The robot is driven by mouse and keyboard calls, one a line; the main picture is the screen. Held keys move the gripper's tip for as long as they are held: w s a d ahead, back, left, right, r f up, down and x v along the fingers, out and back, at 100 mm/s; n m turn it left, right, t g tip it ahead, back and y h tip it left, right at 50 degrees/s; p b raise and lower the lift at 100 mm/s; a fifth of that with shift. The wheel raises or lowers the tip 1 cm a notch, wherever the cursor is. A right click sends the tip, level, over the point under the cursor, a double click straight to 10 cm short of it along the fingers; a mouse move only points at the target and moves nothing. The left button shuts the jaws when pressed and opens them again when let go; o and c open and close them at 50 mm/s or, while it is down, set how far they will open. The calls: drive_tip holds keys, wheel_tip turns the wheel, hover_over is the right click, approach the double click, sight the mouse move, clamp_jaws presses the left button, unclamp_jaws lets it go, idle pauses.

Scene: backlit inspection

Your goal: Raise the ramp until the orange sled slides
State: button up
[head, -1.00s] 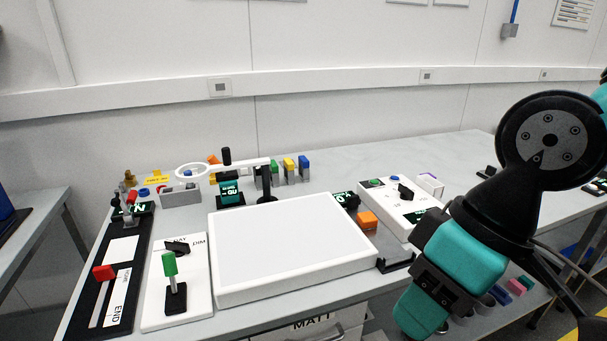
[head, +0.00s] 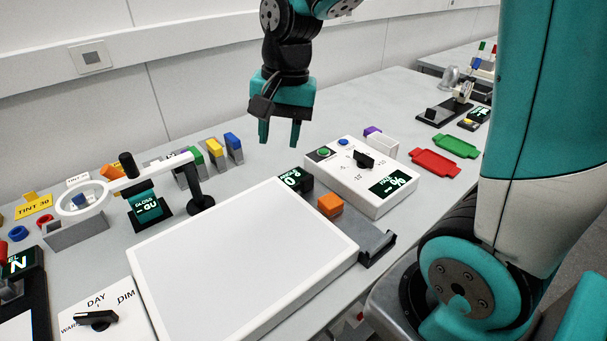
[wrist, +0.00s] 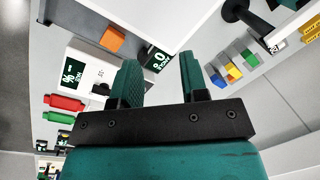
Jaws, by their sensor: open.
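The orange sled (head: 330,204) is a small block on the far end of a flat grey ramp plate (head: 354,228), which has a black stop at its near right end. The plate appears to lie low, close to the table. The sled also shows in the wrist view (wrist: 112,39). A small black display (head: 292,181) stands beside the sled, and its reading is hard to make out. My gripper (head: 279,142) is open and empty, pointing down in the air beyond the sled and display. Its two fingers also show in the wrist view (wrist: 158,70).
A white control box (head: 345,190) with green and blue buttons, a black knob and a display stands right of the sled. A large white light panel (head: 240,265) lies left of the ramp. A ring magnifier (head: 82,199), coloured blocks (head: 215,148) and a red tray (head: 436,163) stand around.

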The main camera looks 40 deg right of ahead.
sight(307, 177)
drive_tip(key=w+d+f+m+h, duration=0.1)
drive_tip(key=w+d+f+m, duration=0.2)
drive_tip(key=w+d+m, duration=0.5)
drive_tip(key=shift+m+g, duration=0.3)
drive_tip(key=shift+m, duration=0.5)
drive_tip(key=d+f, duration=0.1)
drive_tip(key=f, duration=0.4)
drive_tip(key=s+f+p, duration=0.1)
drive_tip(key=f, duration=0.5)
drive_tip(key=s+d+f, duration=0.1)
drive_tip(key=f, duration=0.5)
drive_tip(key=shift+d, duration=0.3)
drive_tip(key=shift+r, duration=0.1)
clamp_jaws()
